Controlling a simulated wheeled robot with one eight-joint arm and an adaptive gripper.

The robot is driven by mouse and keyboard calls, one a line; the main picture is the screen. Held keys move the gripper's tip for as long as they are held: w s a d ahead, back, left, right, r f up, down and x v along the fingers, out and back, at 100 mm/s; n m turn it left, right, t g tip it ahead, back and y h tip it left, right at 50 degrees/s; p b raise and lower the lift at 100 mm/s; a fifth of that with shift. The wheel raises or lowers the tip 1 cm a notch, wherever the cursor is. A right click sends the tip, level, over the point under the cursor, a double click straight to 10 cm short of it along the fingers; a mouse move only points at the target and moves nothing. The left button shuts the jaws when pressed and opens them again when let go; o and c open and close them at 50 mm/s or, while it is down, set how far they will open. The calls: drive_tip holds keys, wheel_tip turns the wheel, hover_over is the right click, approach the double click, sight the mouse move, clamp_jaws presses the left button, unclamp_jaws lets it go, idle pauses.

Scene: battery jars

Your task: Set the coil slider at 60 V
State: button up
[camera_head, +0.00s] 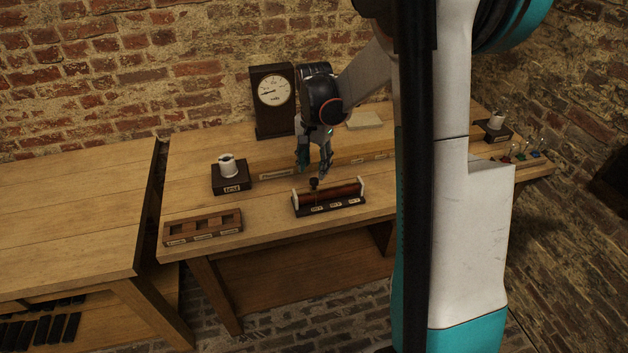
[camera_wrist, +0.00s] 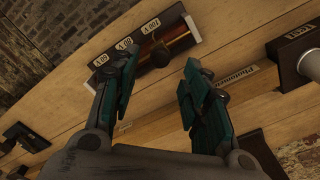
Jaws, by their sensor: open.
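The coil slider (camera_head: 345,191) is a copper-brown coil on a dark base with pale end posts, at the front of the bench. Its black knob (camera_head: 314,184) stands left of the coil's middle in the head view. The coil (camera_wrist: 182,38) and knob (camera_wrist: 160,57) also show in the wrist view, where a finger hides part of the base. My gripper (camera_head: 313,170) is open and empty, pointing down just above and behind the knob. In the wrist view, its fingertips (camera_wrist: 160,67) frame the knob.
A dial meter (camera_head: 274,92) stands behind. A dark block with a white jar (camera_head: 227,166) and a slotted wooden rack (camera_head: 203,228) sit at left. A second jar (camera_head: 496,121) and small coloured items stand at far right. Bench top between rack and coil is clear.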

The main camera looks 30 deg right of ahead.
sight(314, 180)
drive_tip(key=shift+f+b, duration=0.6)
drive_tip(key=shift+f, duration=1.75)
